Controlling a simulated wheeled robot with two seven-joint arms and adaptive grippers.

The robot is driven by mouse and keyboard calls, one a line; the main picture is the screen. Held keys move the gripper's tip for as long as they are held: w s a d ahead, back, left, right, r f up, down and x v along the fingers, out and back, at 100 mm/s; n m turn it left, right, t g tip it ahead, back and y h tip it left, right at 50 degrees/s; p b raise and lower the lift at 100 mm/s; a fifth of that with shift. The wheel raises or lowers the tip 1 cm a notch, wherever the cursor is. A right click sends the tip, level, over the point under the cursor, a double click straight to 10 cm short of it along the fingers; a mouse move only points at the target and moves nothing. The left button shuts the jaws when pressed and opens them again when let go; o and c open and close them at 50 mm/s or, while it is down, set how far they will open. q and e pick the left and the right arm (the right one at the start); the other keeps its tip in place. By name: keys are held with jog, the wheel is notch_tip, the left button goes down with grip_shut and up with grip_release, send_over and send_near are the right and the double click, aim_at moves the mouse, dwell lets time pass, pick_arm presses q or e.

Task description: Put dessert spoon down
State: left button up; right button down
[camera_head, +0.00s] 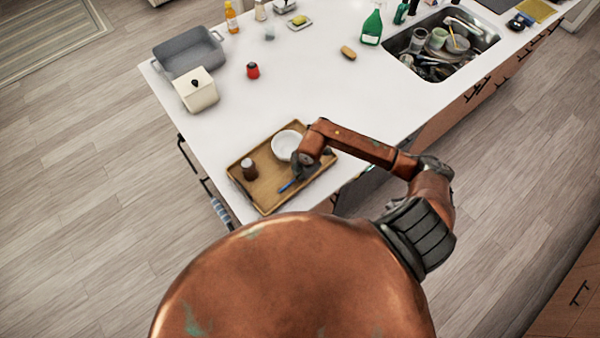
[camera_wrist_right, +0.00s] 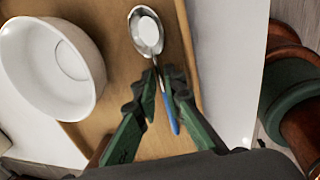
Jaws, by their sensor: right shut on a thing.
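The dessert spoon (camera_wrist_right: 148,37) has a silver bowl and a blue handle. In the right wrist view its bowl is over the wooden tray (camera_wrist_right: 113,38), and a round white patch shows in the bowl. My right gripper (camera_wrist_right: 160,76) is shut on the spoon's handle. In the head view the blue handle (camera_head: 288,186) shows above the tray (camera_head: 252,197), beside my right gripper (camera_head: 301,172). I cannot tell whether the spoon touches the tray. My left gripper is not in view.
A white bowl (camera_head: 286,145) sits on the tray, left of the spoon in the wrist view (camera_wrist_right: 90,75). A brown cup (camera_head: 249,170) stands on the tray's left side. A cream box (camera_head: 197,92) and grey pan (camera_head: 190,52) are farther back. The counter's middle is clear.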

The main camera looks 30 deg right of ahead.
jog(key=c, duration=2.3)
grip_release()
jog(key=shift+r, duration=0.1)
notch_tip(320, 180, up, 12)
jog(key=s+b, duration=0.2)
jog(key=shift+s+d+f+b, duration=0.15)
jog(key=shift+f+b, duration=0.05)
jog(key=shift+b, duration=0.1)
